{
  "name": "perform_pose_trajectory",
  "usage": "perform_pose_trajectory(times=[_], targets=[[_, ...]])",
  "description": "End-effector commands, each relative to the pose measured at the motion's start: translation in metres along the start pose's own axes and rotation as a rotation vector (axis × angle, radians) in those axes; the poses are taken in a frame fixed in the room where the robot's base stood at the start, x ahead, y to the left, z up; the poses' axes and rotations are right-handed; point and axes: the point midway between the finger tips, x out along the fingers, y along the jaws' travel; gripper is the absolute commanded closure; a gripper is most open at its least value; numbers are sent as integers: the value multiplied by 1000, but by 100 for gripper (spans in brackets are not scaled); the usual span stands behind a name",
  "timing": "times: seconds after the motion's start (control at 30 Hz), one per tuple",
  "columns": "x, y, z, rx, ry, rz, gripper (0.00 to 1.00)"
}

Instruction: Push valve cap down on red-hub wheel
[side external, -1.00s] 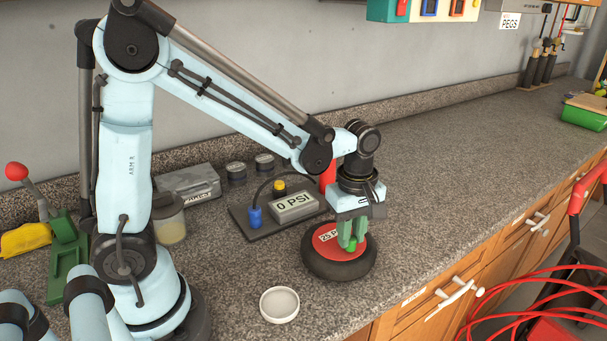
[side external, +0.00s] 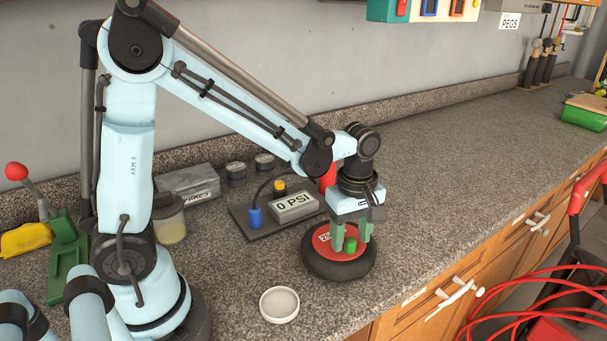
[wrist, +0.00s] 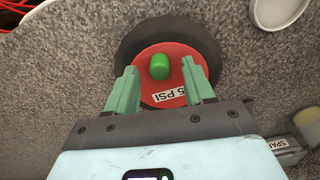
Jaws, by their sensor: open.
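The wheel (side external: 322,263) with a black tyre and red hub lies flat on the counter. It also shows in the wrist view (wrist: 200,35), with a white "PSI" label on the hub. The green valve cap (side external: 350,245) stands on the red hub; in the wrist view the cap (wrist: 159,67) is whole and leans slightly. My gripper (side external: 351,237) is open over the hub, its green fingers on either side of the cap. In the wrist view there is a gap between the cap and each finger (wrist: 158,85). Whether the fingertips touch the hub cannot be told.
A gauge reading "0 PSI" (side external: 294,206) with a blue fitting (side external: 255,217) sits on a dark base behind the wheel. A white round dish (side external: 279,305) lies in front. The counter (side external: 440,170) is clear to the right; its front edge is near the wheel.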

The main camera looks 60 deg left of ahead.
Motion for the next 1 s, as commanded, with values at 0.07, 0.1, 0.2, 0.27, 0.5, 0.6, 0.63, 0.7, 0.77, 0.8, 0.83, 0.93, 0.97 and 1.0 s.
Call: perform_pose_trajectory(times=[0.07, 0.1, 0.2, 0.27, 0.5, 0.6, 0.63, 0.7, 0.77, 0.8, 0.83, 0.93, 0.97, 1.0], targets=[[-4, 0, 0, 0, 0, 0, 47], [-7, 0, 0, 0, 0, 0, 47], [-19, 0, 0, 0, 0, 0, 47], [-28, 0, 0, 0, 0, 0, 47], [-68, 0, 0, 0, 0, 0, 47], [-84, 0, 0, 0, 0, 0, 47], [-88, 0, 0, 0, 0, 0, 47], [-97, 0, 0, 0, 0, 0, 47], [-104, 0, 0, 0, 0, 0, 47], [-108, 0, 0, 0, 0, 0, 47], [-110, 0, 0, 0, 0, 0, 47], [-117, 0, 0, 0, 0, 0, 47], [-118, 0, 0, 0, 0, 0, 47], [-119, 0, 0, 0, 0, 0, 47]])
